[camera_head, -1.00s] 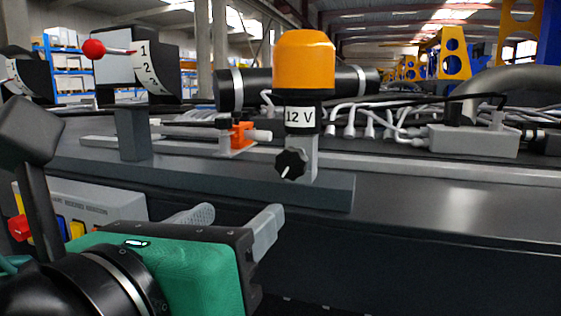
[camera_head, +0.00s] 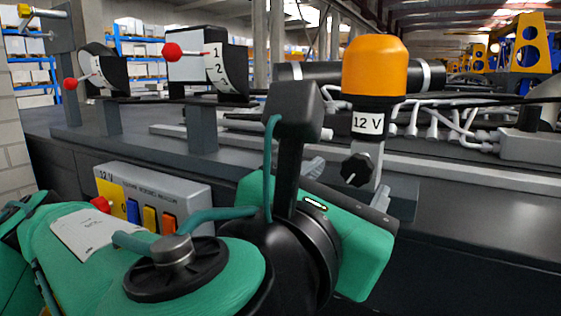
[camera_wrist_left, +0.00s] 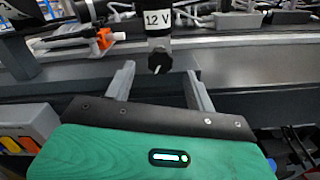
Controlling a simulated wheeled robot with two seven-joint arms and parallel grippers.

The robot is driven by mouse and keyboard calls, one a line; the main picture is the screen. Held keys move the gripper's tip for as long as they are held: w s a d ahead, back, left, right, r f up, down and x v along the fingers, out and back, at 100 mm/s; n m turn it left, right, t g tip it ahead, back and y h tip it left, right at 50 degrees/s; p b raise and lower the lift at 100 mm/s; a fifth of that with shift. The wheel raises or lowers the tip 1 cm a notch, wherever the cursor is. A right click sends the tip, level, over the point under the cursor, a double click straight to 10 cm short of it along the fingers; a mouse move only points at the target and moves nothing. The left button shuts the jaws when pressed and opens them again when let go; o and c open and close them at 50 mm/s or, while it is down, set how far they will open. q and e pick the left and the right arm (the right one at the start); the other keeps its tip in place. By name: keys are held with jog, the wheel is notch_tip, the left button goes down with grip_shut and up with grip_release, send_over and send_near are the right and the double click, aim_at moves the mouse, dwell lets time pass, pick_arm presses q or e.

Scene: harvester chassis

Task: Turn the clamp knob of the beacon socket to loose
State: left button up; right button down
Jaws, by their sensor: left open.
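The orange beacon (camera_head: 375,66) stands upright in a black socket (camera_head: 367,122) labelled 12 V. Below the label is the black clamp knob (camera_head: 355,170) with a white pointer line. The knob also shows in the left wrist view (camera_wrist_left: 160,61), with its line pointing down and slightly left. My left gripper (camera_head: 346,182) is open, with one finger on either side of the knob's line in the picture. In the left wrist view (camera_wrist_left: 160,85) the knob appears just past the gap between the fingertips; contact is not visible. My right gripper is out of view.
A grey box (camera_head: 160,185) with coloured switches is low on the left. White cables (camera_head: 440,122) run behind the beacon. The dark deck (camera_head: 480,200) to the right is clear.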

aim_at(355, 172)
pick_arm(q)
jog(key=x, duration=0.5)
jog(key=shift+w+d, duration=0.15)
jog(key=shift+w, duration=0.05)
jog(key=c, duration=1)
jog(key=shift+o, duration=0.2)
